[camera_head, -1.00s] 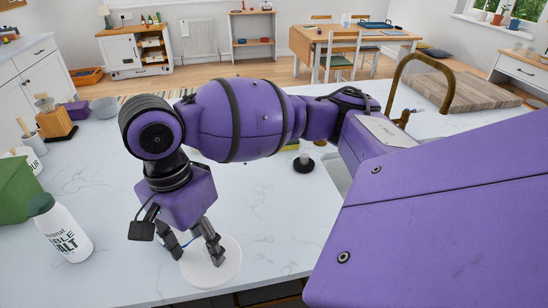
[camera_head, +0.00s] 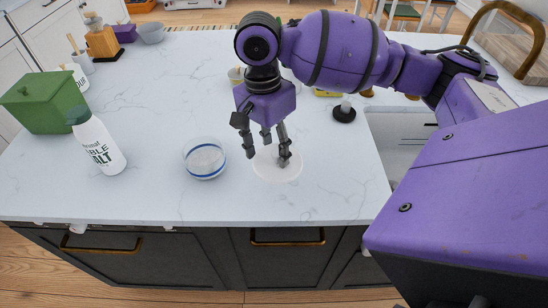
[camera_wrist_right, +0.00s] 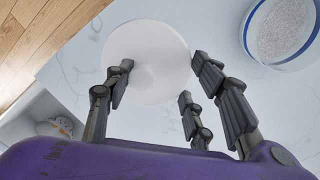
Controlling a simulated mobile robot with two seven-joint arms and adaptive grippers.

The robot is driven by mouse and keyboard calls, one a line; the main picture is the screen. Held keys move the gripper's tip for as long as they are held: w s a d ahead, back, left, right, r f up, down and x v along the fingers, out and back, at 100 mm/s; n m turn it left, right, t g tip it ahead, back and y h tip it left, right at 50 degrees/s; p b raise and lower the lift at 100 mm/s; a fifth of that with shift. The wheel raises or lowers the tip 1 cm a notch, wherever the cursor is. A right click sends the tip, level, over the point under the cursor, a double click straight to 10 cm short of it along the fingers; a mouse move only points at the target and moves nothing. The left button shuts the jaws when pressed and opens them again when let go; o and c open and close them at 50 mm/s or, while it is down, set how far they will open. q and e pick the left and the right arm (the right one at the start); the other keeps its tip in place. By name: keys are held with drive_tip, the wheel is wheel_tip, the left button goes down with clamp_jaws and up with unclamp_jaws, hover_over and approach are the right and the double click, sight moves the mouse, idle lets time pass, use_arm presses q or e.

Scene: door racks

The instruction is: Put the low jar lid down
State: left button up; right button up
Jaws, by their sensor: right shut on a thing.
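The jar lid (camera_head: 274,174) is a plain white disc at the centre of the head view, just right of the low glass jar. My right gripper (camera_head: 268,150) is shut on the lid from above. In the right wrist view the lid (camera_wrist_right: 145,45) is a round white plate in front of the fingers. Whether it touches the counter is hard to tell. The low jar (camera_head: 205,158) is open, with a blue band and whitish grains inside; it also shows in the right wrist view (camera_wrist_right: 285,30). My left gripper is not in view.
A white salt bottle (camera_head: 98,145) and a green box (camera_head: 42,103) stand on the left. A black-based item (camera_head: 344,112) stands behind, near the sink opening (camera_head: 400,140). The marble counter (camera_head: 150,195) has free room around the jar and along its front edge.

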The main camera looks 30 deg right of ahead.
sight(275, 146)
drive_tip(key=d+f, duration=0.1)
drive_tip(key=w+f, duration=0.1)
drive_tip(key=f, duration=0.1)
drive_tip(key=shift+w+d, duration=0.15)
drive_tip(key=shift+d, duration=0.2)
drive_tip(key=shift+w+d+f, duration=0.25)
drive_tip(key=shift+d+f, duration=0.05)
drive_tip(key=shift+f, duration=0.05)
drive_tip(key=shift+w+d+f+b, duration=0.1)
drive_tip(key=shift+d+f+b, duration=0.05)
drive_tip(key=shift+f+b, duration=0.15)
wheel_tip(275, 146, down, 3)
drive_tip(key=shift+w+d+f, duration=0.15)
drive_tip(key=o, duration=0.9)
drive_tip(key=shift+f, duration=0.1)
